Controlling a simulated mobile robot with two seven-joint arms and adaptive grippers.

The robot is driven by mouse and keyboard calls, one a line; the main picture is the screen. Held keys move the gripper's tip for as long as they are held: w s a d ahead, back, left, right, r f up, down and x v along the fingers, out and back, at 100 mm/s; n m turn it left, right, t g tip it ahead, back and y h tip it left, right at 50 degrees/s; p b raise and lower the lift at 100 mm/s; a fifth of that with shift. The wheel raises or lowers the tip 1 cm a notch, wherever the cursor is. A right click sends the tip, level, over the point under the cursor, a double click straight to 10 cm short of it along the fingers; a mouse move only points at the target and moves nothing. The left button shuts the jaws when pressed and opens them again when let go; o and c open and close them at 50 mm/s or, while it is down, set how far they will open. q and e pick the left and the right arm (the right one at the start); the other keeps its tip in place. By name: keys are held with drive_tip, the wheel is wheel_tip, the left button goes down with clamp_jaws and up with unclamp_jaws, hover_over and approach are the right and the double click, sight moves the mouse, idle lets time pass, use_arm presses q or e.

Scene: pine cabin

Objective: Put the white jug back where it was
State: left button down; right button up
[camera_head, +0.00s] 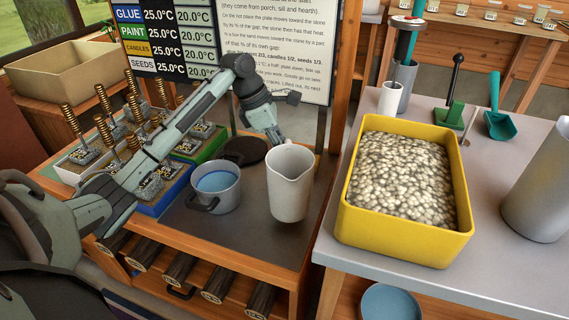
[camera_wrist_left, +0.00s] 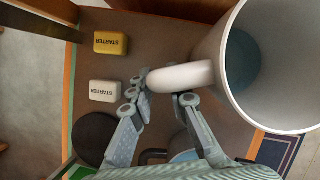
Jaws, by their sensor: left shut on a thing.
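The white jug (camera_head: 290,190) is upright over the grey top of the wooden bench (camera_head: 245,240), near its right side. I cannot tell whether its base touches the top. My left gripper (camera_head: 277,140) reaches it from behind. In the left wrist view the fingers (camera_wrist_left: 162,88) are shut on the jug's handle (camera_wrist_left: 182,76), and the jug's open mouth shows a blue-grey inside (camera_wrist_left: 242,60). My right gripper is not in view.
A grey pot (camera_head: 214,188) of blue liquid stands left of the jug, with a dark round disc (camera_head: 243,150) behind. A yellow tub (camera_head: 400,237) of pale pellets stands on the right table. Yellow (camera_wrist_left: 110,43) and white (camera_wrist_left: 104,91) starter blocks lie near the gripper.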

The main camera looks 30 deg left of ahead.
sight(285, 164)
use_arm(q)
wheel_tip(285, 164, down, 3)
drive_tip(key=shift+f, duration=0.1)
drive_tip(key=c, duration=1.5)
unclamp_jaws()
drive_tip(key=shift+f, duration=0.1)
drive_tip(key=shift+o, duration=0.2)
drive_tip(key=v, duration=1.2)
